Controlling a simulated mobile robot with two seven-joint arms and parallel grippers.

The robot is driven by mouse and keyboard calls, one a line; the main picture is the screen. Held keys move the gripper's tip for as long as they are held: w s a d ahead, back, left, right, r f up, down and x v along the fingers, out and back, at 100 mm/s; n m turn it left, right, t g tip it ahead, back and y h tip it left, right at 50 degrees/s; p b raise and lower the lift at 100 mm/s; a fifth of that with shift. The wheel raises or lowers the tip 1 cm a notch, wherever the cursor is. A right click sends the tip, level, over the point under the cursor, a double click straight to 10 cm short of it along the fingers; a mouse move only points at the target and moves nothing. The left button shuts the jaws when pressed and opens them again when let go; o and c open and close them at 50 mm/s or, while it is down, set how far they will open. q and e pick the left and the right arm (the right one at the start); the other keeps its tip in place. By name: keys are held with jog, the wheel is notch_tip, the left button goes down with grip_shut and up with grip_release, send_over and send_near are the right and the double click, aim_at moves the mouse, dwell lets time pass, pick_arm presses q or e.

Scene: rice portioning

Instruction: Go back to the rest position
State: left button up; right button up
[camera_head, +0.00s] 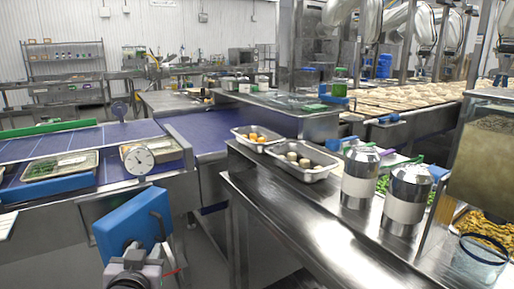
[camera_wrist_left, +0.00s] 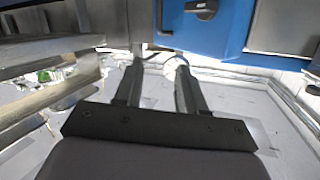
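My left gripper (camera_wrist_left: 159,65) points away from the camera in the left wrist view. Its two dark fingers stand apart with a gap between them, and nothing is held. Pale grey floor shows below and around the fingers. In the head view my left gripper (camera_head: 133,262) is at the bottom, left of the middle, in front of a blue box; its fingertips cannot be made out there. My right gripper is in neither view.
The blue box (camera_head: 135,222) is close to my left gripper; a blue housing (camera_wrist_left: 228,30) with a black handle shows at the wrist view's top. A steel counter (camera_head: 275,210) with trays and canisters stands right. A conveyor (camera_head: 90,140) with a dial scale (camera_head: 139,160) lies left.

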pick_arm(q)
jog(key=s+d+f+m+g+h+p, duration=0.2)
jog(key=s+f+p, duration=0.4)
jog(key=s+f, duration=0.3)
jog(key=shift+s+f+g+h, duration=0.3)
jog(key=shift+s+h, duration=0.5)
jog(key=shift+s, duration=0.4)
jog(key=shift+m+g+h, duration=0.4)
jog(key=shift+g+h, duration=0.5)
jog(key=s+f+p, duration=0.1)
jog(key=s, duration=0.3)
jog(key=s+f+p, duration=0.1)
jog(key=s+p, duration=0.1)
jog(key=s, duration=0.2)
jog(key=s+d+f+p, duration=0.1)
jog(key=s+f, duration=0.1)
jog(key=s, duration=0.2)
jog(key=shift+s+p, duration=0.3)
jog(key=shift+p, duration=0.1)
jog(key=c, duration=0.3)
jog(key=shift+s, duration=0.2)
grip_shut()
jog(key=shift+f, duration=0.15)
